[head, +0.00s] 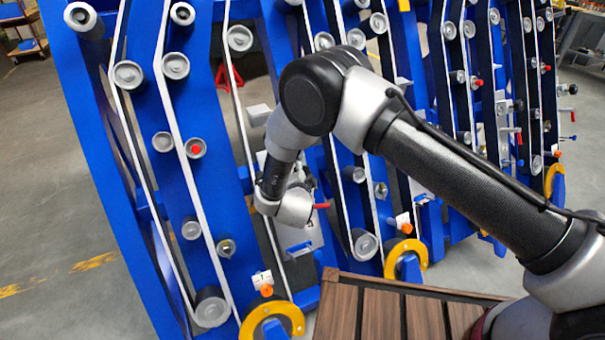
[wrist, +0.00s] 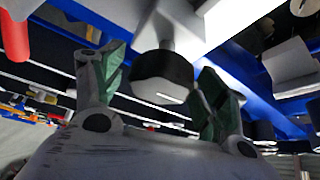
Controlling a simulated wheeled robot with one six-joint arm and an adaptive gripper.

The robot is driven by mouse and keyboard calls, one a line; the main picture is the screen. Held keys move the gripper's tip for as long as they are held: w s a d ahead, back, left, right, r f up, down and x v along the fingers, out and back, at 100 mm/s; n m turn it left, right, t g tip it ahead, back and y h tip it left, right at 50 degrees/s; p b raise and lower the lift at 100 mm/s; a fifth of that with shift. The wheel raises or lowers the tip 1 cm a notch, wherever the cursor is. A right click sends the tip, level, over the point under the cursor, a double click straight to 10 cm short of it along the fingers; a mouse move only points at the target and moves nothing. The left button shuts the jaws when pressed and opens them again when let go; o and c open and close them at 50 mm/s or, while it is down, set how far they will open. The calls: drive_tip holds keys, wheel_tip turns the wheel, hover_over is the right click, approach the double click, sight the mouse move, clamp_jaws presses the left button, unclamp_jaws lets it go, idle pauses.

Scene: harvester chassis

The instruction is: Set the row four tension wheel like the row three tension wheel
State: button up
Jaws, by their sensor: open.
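My gripper (wrist: 162,68) is open, with its two green-padded fingers on either side of a dark, rounded end on a pale grey stem (wrist: 180,25). I cannot tell whether the fingers touch it, or whether it is a tension wheel. In the head view my gripper (head: 298,204) is at the chassis, beside a red handle (head: 322,206); its fingers are mostly hidden by the wrist. Grey wheels with white belts line the blue plates, including one low wheel (head: 364,244) right of my gripper. I cannot tell which wheels belong to rows three and four.
Blue chassis plates (head: 85,130) stand close together in rows. Yellow rings (head: 272,318) and orange knobs sit along their lower front. A brown slatted surface (head: 385,308) lies below my arm. A red handle (wrist: 14,38) is close at the left in the wrist view. Open floor lies left.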

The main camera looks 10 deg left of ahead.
drive_tip(key=v, duration=1.2)
